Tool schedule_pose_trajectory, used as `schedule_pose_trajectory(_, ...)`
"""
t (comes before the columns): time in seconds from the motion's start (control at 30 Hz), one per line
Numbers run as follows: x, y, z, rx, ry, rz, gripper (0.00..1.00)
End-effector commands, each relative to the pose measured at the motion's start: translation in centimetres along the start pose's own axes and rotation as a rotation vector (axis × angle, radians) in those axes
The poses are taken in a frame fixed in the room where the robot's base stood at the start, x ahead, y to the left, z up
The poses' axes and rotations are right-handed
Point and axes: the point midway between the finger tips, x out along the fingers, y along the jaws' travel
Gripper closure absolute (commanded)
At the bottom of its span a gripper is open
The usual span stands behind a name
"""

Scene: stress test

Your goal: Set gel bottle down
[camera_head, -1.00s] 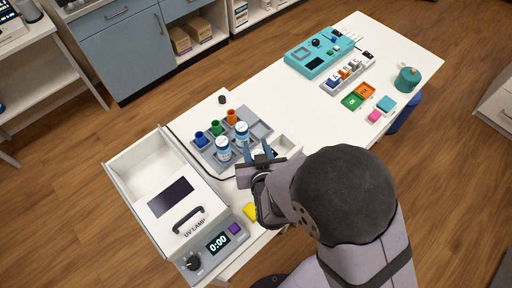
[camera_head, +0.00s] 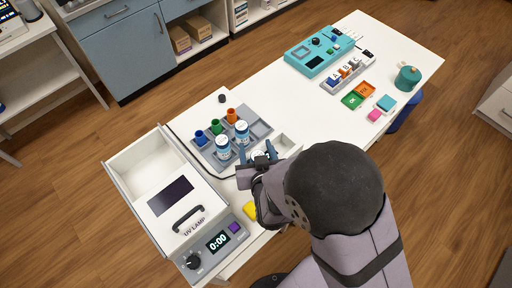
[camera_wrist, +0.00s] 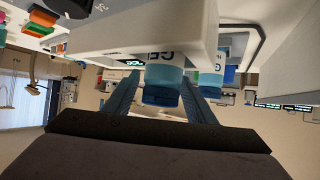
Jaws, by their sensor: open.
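The gel bottle (camera_wrist: 163,80) shows between my gripper's blue fingers in the wrist view, with a white label reading "GE" and a blue cap. In the head view its pale top (camera_head: 258,154) is mostly hidden by my gripper (camera_head: 260,153). My gripper (camera_wrist: 160,84) is open, with a finger on each side of the bottle. The bottle is at the near side of the grey tray (camera_head: 262,129); I cannot tell exactly what its base rests on. A second, similar bottle (camera_wrist: 211,75) stands behind it in the wrist view.
Two white-and-blue bottles (camera_head: 223,148) (camera_head: 241,132) stand close left of my gripper. Blue, green and orange cups (camera_head: 232,115) are in the tray behind them. The UV lamp unit (camera_head: 178,200) is at left. The table's middle is clear.

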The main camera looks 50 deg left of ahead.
Motion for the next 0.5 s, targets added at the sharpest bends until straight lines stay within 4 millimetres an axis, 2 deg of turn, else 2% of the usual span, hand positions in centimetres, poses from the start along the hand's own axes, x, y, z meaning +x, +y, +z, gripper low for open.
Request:
schedule_pose_trajectory(0.27, -1.2, -0.1, -0.2, 0.0, 0.001, -0.001, 0.49)
schedule_pose_trajectory(0.5, -4.2, -0.1, -0.3, 0.0, 0.003, -0.002, 0.49)
